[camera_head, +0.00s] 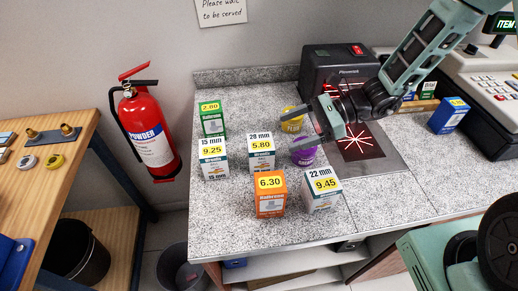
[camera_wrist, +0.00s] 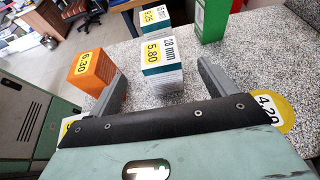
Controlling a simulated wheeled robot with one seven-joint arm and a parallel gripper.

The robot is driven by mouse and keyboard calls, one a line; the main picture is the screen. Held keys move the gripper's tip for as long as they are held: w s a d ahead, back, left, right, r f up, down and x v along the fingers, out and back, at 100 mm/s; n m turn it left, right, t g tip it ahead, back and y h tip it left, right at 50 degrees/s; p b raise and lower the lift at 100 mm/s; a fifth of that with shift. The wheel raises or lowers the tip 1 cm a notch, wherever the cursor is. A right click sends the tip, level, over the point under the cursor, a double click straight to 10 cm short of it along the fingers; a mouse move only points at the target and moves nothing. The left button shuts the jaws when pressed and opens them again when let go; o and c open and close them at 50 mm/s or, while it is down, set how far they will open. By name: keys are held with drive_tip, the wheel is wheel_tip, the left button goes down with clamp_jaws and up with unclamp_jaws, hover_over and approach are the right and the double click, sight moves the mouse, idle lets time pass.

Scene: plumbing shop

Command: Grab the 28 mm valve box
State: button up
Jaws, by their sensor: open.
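The 28 mm valve box (camera_head: 261,152) is white and teal with a yellow 5.80 label and stands upright on the speckled counter, in the middle of a group of boxes. In the wrist view the 28 mm box (camera_wrist: 162,62) is ahead of my gripper, in line with the space between the fingers. My gripper (camera_head: 309,130) is to the right of the box, apart from it, open and empty. In the wrist view its two fingers (camera_wrist: 160,92) are spread wide, with the box just beyond their tips.
The 15 mm box (camera_head: 213,157) and green box (camera_head: 211,119) stand left; the orange box (camera_head: 270,193) and 22 mm box (camera_head: 321,190) stand in front. A yellow tape roll (camera_head: 291,121) and purple roll (camera_head: 304,154) lie by my gripper. A black scanner (camera_head: 338,65) is behind.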

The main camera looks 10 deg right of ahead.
sight(262, 142)
drive_tip(key=p+x, duration=0.1)
drive_tip(key=x, duration=0.3)
drive_tip(key=p+x, duration=0.2)
drive_tip(key=x, duration=0.2)
drive_tip(key=shift+s+a+r, duration=0.1)
drive_tip(key=shift+a+r, duration=0.05)
drive_tip(key=shift+a+f, duration=0.35)
drive_tip(key=shift+a, duration=0.05)
drive_tip(key=c, duration=1.4)
